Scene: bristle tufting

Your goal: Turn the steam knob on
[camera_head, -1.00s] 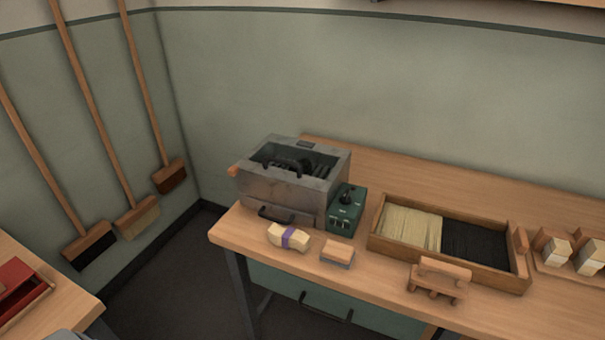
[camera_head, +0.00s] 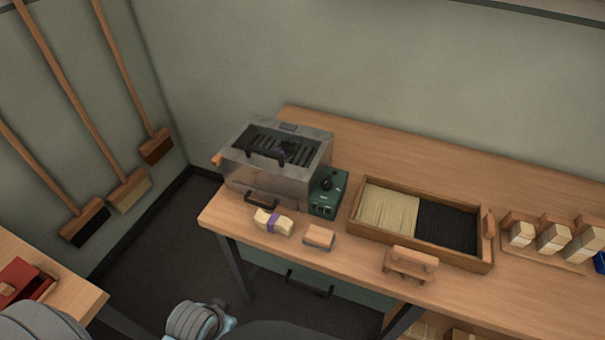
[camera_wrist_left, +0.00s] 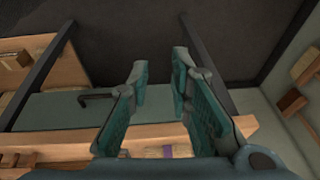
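A grey metal steam box (camera_head: 270,185) with an open slotted top stands at the bench's left end. A green control box (camera_head: 327,195) with an upright black knob (camera_head: 327,184) stands against its right side. A small orange-brown knob (camera_head: 217,159) sticks out from the steam box's left side. My left gripper (camera_wrist_left: 160,75) is open and empty in the left wrist view, its teal fingers apart below bench height, away from both boxes. Grey parts of my arm show at the bottom of the head view. My right gripper is not in view.
On the wooden bench (camera_head: 400,145) are a purple-banded bristle bundle (camera_head: 272,222), a small block (camera_head: 319,237), a wooden stand (camera_head: 409,264) and a bristle tray (camera_head: 357,232). A teal drawer with a dark handle (camera_head: 310,284) is underneath. Brooms lean at left.

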